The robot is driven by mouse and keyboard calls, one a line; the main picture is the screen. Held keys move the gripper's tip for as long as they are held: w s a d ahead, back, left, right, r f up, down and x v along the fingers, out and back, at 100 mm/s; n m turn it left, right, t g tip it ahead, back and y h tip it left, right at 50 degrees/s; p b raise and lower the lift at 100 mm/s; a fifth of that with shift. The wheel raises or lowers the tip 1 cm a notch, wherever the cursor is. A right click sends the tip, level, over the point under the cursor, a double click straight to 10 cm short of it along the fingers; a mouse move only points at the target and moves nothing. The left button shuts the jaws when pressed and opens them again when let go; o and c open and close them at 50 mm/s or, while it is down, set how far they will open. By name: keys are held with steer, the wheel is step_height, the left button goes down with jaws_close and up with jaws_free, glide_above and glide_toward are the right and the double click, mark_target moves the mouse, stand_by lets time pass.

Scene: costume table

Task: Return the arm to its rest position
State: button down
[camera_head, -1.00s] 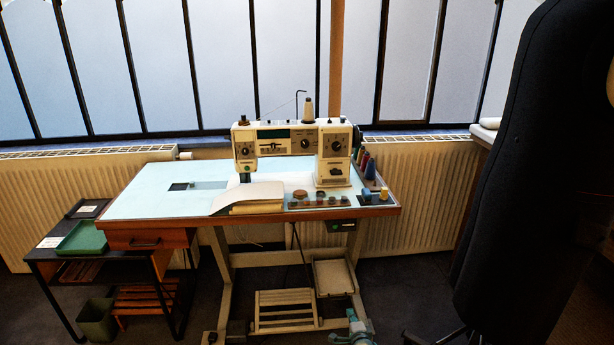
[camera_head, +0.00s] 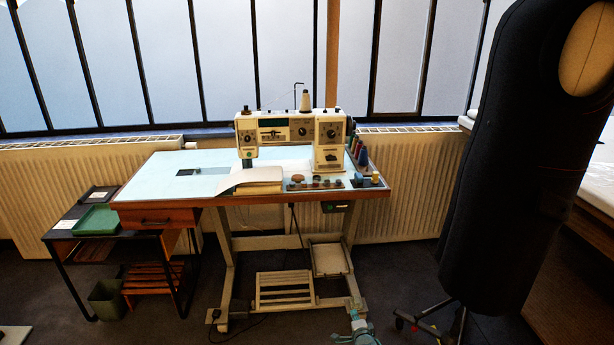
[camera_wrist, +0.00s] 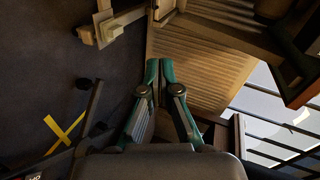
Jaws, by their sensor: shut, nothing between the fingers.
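My gripper (camera_wrist: 154,68) shows in the wrist view with its two teal-edged fingers together and nothing between them. It is in free air, with dark floor and a ribbed radiator behind it. In the head view a teal part of my arm (camera_head: 362,328) shows low at the bottom edge, in front of the sewing table's foot. The rest of the arm is out of that view.
The sewing table (camera_head: 150,185) carries a sewing machine (camera_head: 290,130), thread spools and small items. A black dress form (camera_head: 510,170) on a wheeled stand is at right. A low side table (camera_head: 62,248) with a green tray (camera_head: 97,220) is at left. Dark floor lies open in front.

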steer(key=s+r+n+g, duration=0.4)
steer(key=s+n+g, duration=0.35)
steer(key=s, duration=0.65)
steer(key=s+r+n+g, duration=0.4)
steer(key=s+n+g, duration=0.3)
steer(key=s, duration=0.6)
steer(key=s+f+g+b, duration=0.35)
steer(key=s+f, duration=0.35)
steer(key=s, duration=0.6)
steer(key=s+a+f+g+b, duration=0.1)
steer(key=s+f+g+b, duration=0.35)
steer(key=s, duration=0.75)
steer(key=s+f+g+b, duration=0.2)
steer(key=s+f+g, duration=0.45)
steer(key=s, duration=0.65)
steer(key=w+r+t+p, duration=0.4)
steer(key=r+p, duration=0.3)
steer(key=p, duration=0.5)
steer(key=w+r+t+p, duration=0.4)
steer(key=r+p, duration=0.4)
steer(key=p, duration=0.5)
steer(key=shift+n+h, duration=0.4)
steer(key=shift+n, duration=0.05)
